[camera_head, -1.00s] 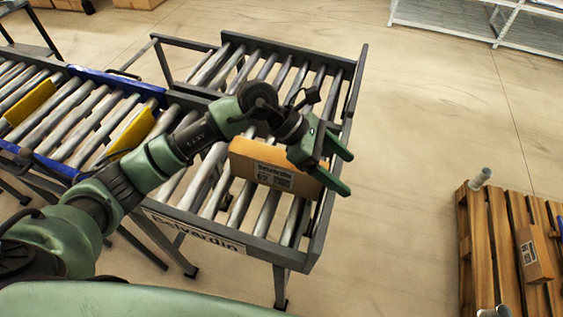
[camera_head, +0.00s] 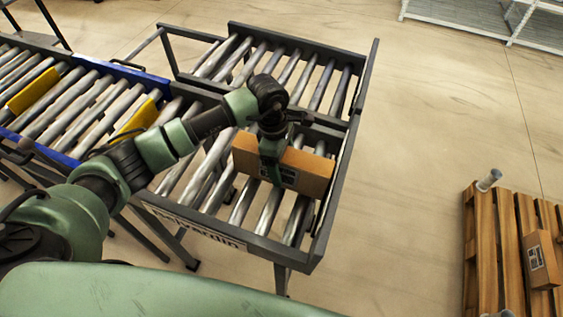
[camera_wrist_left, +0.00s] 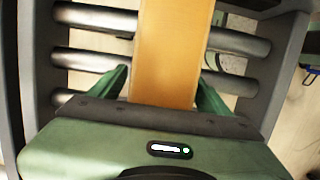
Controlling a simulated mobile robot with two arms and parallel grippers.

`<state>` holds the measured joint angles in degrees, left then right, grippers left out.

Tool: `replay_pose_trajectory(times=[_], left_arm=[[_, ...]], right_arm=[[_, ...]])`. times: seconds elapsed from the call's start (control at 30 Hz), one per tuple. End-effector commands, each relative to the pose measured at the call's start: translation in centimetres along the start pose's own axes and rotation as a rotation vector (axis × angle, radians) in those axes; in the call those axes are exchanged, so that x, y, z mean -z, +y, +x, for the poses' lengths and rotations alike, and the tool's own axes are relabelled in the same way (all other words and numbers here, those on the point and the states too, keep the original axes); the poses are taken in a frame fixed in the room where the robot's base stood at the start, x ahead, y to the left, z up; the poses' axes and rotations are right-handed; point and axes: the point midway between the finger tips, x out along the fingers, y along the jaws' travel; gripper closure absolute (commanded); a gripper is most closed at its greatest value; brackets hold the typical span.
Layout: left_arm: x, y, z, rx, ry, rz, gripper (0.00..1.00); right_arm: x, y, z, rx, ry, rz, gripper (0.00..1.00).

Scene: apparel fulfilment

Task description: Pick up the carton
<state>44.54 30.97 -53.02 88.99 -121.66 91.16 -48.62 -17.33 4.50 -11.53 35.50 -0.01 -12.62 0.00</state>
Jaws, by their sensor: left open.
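The brown carton (camera_head: 306,172) with a printed label lies on the rollers at the near right end of the conveyor. My left gripper (camera_head: 272,172) is over the carton's middle, pointing down. In the left wrist view the carton (camera_wrist_left: 172,50) lies between the two green fingers of the left gripper (camera_wrist_left: 163,90). The fingers are open, with a gap to the carton on both sides. The head view hides part of the carton behind the gripper. My right gripper is not in view.
The roller conveyor (camera_head: 233,236) has a raised dark frame around the carton. A second conveyor with yellow bars (camera_head: 32,90) joins on the left. A wooden pallet (camera_head: 483,240) bearing another carton (camera_head: 541,259) stands at the lower right. Open floor lies between.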

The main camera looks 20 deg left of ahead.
Motion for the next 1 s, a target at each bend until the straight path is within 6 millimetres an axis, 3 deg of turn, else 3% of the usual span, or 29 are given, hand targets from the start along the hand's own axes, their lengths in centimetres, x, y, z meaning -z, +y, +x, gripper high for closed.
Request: replay_pose_trajectory(times=[0.3, 0.5, 0.57, 0.6, 1.0], left_arm=[[0.02, 0.02, 0.63, -0.001, 0.0, 0.0, 0.25], [0.01, 0.01, 0.61, -0.001, 0.0, 0.0, 0.8], [0.01, 0.02, 0.6, -0.001, 0.0, 0.0, 0.97], [0.01, 0.02, 0.59, -0.001, 0.0, 0.0, 1.0], [-0.11, 0.13, -0.05, -0.004, -0.002, 0.0, 1.0]], right_arm=[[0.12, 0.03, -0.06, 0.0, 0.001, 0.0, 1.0], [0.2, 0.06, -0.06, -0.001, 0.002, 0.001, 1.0], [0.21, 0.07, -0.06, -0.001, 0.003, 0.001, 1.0], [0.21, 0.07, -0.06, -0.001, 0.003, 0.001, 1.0], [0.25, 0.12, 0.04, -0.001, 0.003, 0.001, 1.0]])
